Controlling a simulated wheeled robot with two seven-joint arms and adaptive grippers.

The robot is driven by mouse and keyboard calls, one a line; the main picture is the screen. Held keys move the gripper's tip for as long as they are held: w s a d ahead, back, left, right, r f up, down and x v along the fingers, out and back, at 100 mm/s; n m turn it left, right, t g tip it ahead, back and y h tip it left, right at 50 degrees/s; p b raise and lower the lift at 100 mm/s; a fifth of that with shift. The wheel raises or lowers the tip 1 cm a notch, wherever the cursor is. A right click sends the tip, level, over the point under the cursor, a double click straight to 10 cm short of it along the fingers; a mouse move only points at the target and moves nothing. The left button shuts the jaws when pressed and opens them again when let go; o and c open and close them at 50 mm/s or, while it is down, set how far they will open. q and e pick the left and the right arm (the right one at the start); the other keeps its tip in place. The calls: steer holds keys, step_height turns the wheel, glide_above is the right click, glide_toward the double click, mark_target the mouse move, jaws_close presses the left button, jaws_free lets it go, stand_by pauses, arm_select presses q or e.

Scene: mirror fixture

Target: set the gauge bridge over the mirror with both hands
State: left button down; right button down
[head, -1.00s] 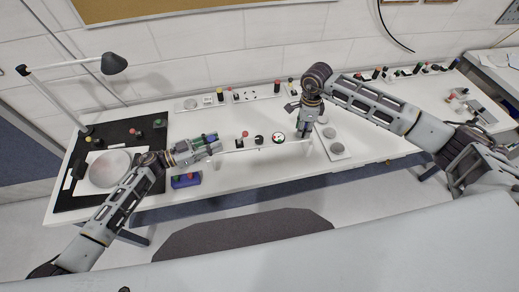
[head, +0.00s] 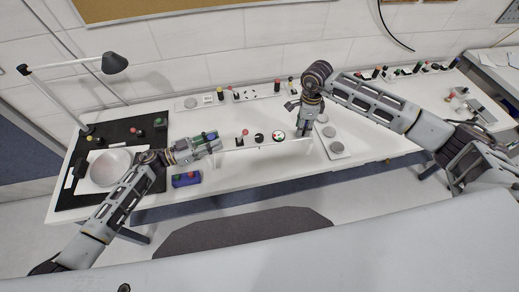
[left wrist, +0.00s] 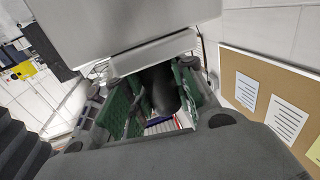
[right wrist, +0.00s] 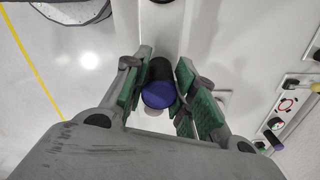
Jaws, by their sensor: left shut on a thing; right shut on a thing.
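The gauge bridge (head: 265,147) is a long white bar held between my two grippers above the middle of the white bench. A round dial with red marks shows at its right part. My left gripper (head: 213,143) is shut at its left end; in the left wrist view its fingers (left wrist: 155,100) close around a dark handle. My right gripper (head: 303,130) is shut at its right end; in the right wrist view its fingers (right wrist: 160,88) close on a dark knob with a blue top (right wrist: 158,95). The mirror (head: 108,167), a round grey disc, lies on the black mat, left of the bridge.
The black mat (head: 73,193) also carries small knobbed pieces. A desk lamp (head: 114,63) leans over the left end. A blue box (head: 186,180) sits at the front edge below my left gripper. Knobbed panels line the back.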

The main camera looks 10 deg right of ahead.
arm_select(q)
steer(key=shift+f, duration=0.1)
arm_select(e)
steer(key=shift+f, duration=0.1)
